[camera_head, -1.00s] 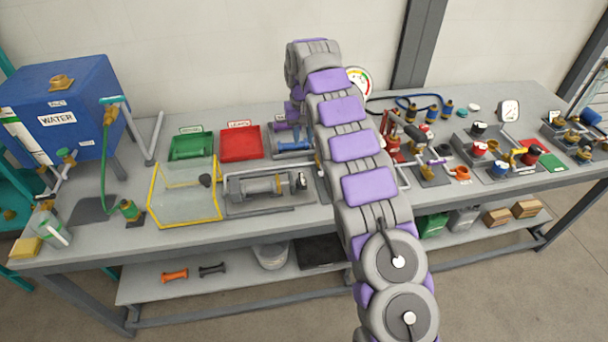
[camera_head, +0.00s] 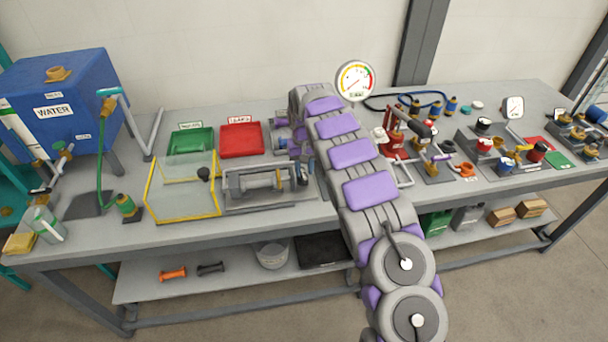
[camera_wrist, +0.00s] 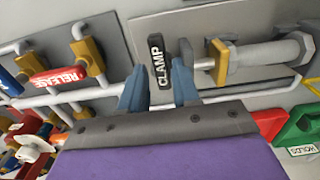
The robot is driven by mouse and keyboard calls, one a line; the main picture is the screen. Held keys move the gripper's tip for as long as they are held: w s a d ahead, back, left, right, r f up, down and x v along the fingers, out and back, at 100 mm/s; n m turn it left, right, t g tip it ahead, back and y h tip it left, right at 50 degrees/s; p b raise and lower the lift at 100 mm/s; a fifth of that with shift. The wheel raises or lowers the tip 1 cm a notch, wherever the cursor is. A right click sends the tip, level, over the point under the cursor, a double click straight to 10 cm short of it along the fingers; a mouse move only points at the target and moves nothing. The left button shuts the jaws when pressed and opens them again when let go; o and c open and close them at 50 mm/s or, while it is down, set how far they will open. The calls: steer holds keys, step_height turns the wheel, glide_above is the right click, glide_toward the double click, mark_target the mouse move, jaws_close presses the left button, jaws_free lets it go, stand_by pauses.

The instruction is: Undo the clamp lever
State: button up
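The black clamp lever (camera_wrist: 157,62), marked CLAMP, stands at the end of a rod with a brass block (camera_wrist: 218,62) in the wrist view. My gripper (camera_wrist: 158,80) is open, with one blue-grey finger on each side of the lever's lower end. I cannot tell whether either finger touches it. In the head view, the shaft fixture (camera_head: 265,184) lies on the bench with a dark handle (camera_head: 302,176) at its right end. My arm hides most of my gripper there.
A red RELEASE lever (camera_wrist: 58,77) and pipes are left of the clamp in the wrist view. A red tray (camera_head: 241,140) and green tray (camera_head: 190,141) lie behind the fixture. A clear yellow-edged guard (camera_head: 183,190) stands left of it. A gauge (camera_head: 355,80) rises behind my arm.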

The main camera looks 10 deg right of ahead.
steer(key=shift+f, duration=1.05)
steer(key=shift+c, duration=0.5)
jaws_close()
